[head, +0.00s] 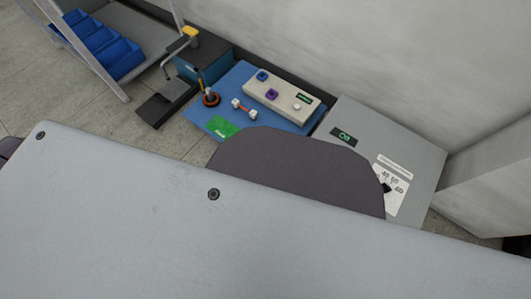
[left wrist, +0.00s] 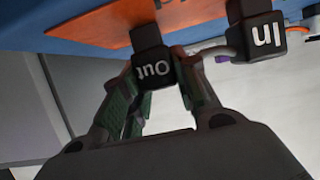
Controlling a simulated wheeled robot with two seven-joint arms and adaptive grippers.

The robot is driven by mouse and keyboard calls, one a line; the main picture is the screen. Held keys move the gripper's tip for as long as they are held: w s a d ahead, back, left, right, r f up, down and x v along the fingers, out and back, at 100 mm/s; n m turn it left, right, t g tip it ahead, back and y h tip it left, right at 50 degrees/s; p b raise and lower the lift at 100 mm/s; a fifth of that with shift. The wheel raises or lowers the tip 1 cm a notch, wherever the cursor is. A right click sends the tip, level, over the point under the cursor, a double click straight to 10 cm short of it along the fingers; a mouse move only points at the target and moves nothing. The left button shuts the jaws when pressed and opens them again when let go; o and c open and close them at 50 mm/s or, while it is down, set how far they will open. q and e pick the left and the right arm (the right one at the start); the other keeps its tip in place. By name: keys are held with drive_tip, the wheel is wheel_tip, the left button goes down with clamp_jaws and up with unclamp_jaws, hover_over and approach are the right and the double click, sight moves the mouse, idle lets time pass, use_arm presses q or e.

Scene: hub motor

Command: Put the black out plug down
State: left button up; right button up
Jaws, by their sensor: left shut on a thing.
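The black out plug (left wrist: 153,74), marked "Out", is in the left wrist view, where its lettering appears upside down. My left gripper (left wrist: 158,62) is shut on it, with one finger on each side. The plug's far end overlaps an orange patch (left wrist: 100,25) on a blue surface; I cannot tell whether they touch. A black block marked "In" (left wrist: 256,37) is to the right of the plug, apart from it. The head view does not show my left gripper or the plug. My right gripper is in neither view.
In the head view a blue mat (head: 228,92) carries a pale box (head: 281,95) with coloured buttons, a red-and-white part (head: 243,108) and a green patch (head: 221,126). A grey unit (head: 372,132) with a display stands right. Blue bins (head: 102,44) are at upper left. A large grey panel hides the foreground.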

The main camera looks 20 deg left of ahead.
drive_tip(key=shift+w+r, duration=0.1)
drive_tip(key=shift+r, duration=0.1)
use_arm(q)
drive_tip(key=shift+f, duration=0.1)
drive_tip(key=o, duration=1)
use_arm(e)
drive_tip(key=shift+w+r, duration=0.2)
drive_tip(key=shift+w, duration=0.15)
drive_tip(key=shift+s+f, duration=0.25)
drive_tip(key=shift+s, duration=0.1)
use_arm(q)
drive_tip(key=shift+s+a+r, duration=0.15)
drive_tip(key=shift+s+r, duration=0.15)
drive_tip(key=shift+s, duration=0.05)
drive_tip(key=p+v, duration=0.5)
drive_tip(key=v, duration=0.6)
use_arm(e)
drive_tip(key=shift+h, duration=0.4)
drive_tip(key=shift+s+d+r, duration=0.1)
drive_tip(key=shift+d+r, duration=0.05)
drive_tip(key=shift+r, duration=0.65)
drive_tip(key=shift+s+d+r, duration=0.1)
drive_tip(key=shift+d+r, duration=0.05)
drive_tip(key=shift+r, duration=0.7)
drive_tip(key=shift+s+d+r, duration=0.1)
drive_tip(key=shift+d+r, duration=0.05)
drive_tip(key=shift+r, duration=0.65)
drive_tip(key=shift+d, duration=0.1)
